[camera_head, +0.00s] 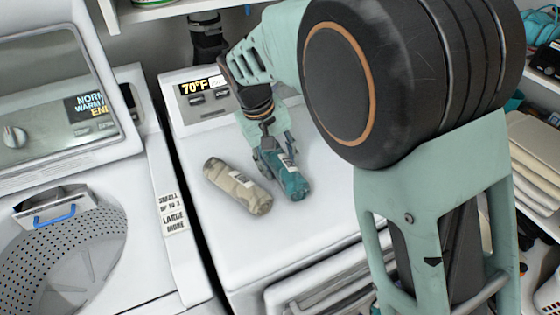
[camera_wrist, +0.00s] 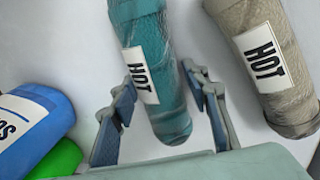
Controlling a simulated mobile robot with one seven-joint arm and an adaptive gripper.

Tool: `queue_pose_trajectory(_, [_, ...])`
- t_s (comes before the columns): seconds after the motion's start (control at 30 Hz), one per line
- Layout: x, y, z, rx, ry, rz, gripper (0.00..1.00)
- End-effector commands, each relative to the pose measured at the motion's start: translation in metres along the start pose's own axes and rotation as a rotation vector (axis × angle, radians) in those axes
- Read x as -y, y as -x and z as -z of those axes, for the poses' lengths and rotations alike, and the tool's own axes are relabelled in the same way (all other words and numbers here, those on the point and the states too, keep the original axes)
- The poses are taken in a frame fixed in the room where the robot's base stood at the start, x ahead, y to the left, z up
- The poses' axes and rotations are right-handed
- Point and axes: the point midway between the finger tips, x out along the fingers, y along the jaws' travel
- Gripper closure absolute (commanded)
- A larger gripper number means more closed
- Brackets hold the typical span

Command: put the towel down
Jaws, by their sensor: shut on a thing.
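A rolled teal towel (camera_head: 294,184) with a white label lies along the white top of the right-hand machine (camera_head: 325,190). In the wrist view the same teal towel (camera_wrist: 158,75) carries the word HOT. My gripper (camera_head: 272,158) is shut on the teal towel, with one finger on each side of it near its end in the wrist view (camera_wrist: 166,98). The towel is on or very close to the machine top; I cannot tell which. A rolled beige towel (camera_head: 238,187), also labelled HOT in the wrist view (camera_wrist: 262,65), lies just beside it.
A blue container (camera_wrist: 32,125) with a green part (camera_wrist: 58,160) is close to my gripper in the wrist view. An open washer (camera_head: 75,235) stands at the left. Shelves with folded cloths (camera_head: 535,155) are at the right. The machine top in front of the towels is clear.

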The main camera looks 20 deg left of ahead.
Motion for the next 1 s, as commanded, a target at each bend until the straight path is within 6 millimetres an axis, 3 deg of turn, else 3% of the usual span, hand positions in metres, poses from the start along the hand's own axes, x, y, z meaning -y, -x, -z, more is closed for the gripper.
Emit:
queue_pose_trajectory(0.1, [0.001,-0.004,0.0,0.0,0.0,0.0,0.88])
queue_pose_trajectory(0.13, [0.001,-0.004,0.0,0.0,0.0,0.0,0.55])
queue_pose_trajectory(0.27, [0.001,-0.003,0.0,0.0,0.0,0.0,0.41])
queue_pose_trajectory(0.67, [0.0,0.005,0.001,-0.002,0.0,0.0,0.4])
queue_pose_trajectory(1.0, [0.0,0.074,0.001,-0.005,-0.001,0.001,0.4])
